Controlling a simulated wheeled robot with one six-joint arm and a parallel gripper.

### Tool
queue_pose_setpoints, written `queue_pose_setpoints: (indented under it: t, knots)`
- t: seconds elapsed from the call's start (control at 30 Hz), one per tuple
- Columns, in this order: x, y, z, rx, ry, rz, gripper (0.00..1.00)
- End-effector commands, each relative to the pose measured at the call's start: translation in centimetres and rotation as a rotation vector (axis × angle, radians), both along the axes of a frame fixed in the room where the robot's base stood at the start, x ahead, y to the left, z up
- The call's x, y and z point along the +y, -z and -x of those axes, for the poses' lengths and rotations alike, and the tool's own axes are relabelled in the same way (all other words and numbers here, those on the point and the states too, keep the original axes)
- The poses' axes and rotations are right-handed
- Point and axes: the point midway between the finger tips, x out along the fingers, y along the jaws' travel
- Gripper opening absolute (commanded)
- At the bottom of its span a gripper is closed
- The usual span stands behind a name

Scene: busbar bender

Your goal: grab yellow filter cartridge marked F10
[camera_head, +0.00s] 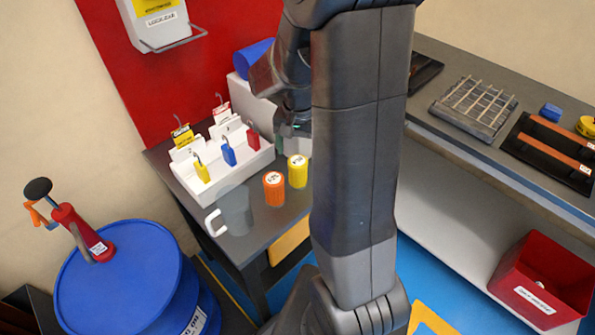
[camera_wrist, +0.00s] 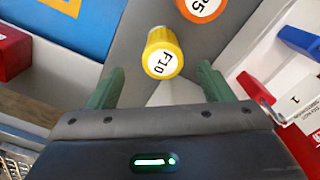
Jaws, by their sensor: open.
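The yellow filter cartridge marked F10 (camera_head: 298,171) stands upright on the dark side table (camera_head: 250,245) in the head view, right of an orange cartridge (camera_head: 274,188). In the wrist view the yellow cartridge (camera_wrist: 163,54) shows its white F10 label, ahead of and between the two green fingers. My gripper (camera_wrist: 160,88) is open and empty, with the cartridge apart from both fingers. In the head view my arm hides most of the gripper. The orange cartridge also shows at the top of the wrist view (camera_wrist: 202,6), its label partly cut off.
A white tray (camera_head: 205,205) with red, blue and yellow padlocks stands behind the cartridges. A clear mug (camera_head: 235,212) is near the table's front left. A blue drum (camera_head: 122,275) stands at left. A workbench (camera_head: 450,130) and red bin (camera_head: 543,282) are at right.

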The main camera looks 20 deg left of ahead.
Motion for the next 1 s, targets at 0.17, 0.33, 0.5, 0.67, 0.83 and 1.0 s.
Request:
queue_pose_setpoints:
  t: [0.17, 0.33, 0.5, 0.67, 0.83, 1.0]
  knots:
    - [0.0, 1.0, 0.0, 0.002, 0.000, 0.001, 0.74]
    - [0.2, 2.9, -0.2, 0.003, 0.000, 0.003, 0.74]
    - [0.4, 5.0, -0.3, 0.003, 0.000, 0.003, 0.74]
    - [0.4, 5.9, -0.3, 0.001, 0.000, 0.000, 0.74]
    - [0.4, 5.9, -0.3, 0.000, 0.000, 0.000, 0.74]
    - [0.4, 5.9, -0.3, 0.000, 0.000, 0.000, 0.50]
